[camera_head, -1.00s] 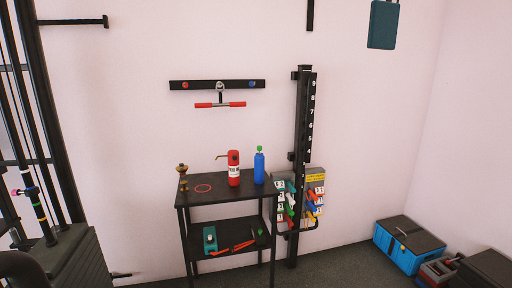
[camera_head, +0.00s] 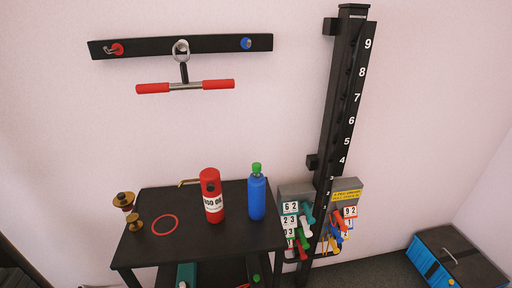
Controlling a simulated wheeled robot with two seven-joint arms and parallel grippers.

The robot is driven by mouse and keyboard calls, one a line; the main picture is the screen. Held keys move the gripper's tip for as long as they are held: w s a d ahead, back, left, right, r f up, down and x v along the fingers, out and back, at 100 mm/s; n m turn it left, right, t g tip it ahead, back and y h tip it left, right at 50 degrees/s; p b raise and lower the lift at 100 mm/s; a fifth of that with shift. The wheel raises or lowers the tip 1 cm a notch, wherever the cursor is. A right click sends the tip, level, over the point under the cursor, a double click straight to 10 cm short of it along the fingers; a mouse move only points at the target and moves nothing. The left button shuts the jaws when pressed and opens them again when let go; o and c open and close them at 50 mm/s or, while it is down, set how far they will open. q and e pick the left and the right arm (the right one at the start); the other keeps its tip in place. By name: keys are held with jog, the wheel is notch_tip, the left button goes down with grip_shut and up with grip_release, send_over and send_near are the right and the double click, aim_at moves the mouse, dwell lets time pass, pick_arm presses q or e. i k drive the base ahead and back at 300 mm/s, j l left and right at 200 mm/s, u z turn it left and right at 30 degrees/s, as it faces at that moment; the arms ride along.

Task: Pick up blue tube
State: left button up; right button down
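A blue tube-shaped bottle (camera_head: 257,198) with a green cap stands upright on the top of a black shelf table (camera_head: 190,247), near its right end. A red cylinder (camera_head: 211,195) with a white label stands just left of it, a small gap apart. Neither of my grippers shows in the head view.
A red ring (camera_head: 165,225) lies flat on the tabletop, with brass-coloured pieces (camera_head: 124,201) at its left edge. A black post (camera_head: 342,120) with numbers and racks of coloured handles (camera_head: 296,220) stand to the right. A wall bar (camera_head: 180,47) holds a red-gripped handle (camera_head: 185,86).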

aim_at(257, 187)
jog(key=i+l+u, duration=0.1)
jog(key=i+l, duration=0.15)
jog(key=i, duration=0.2)
jog(key=i+l, duration=0.25)
jog(key=i, duration=0.15)
jog(key=i+j+u, duration=0.05)
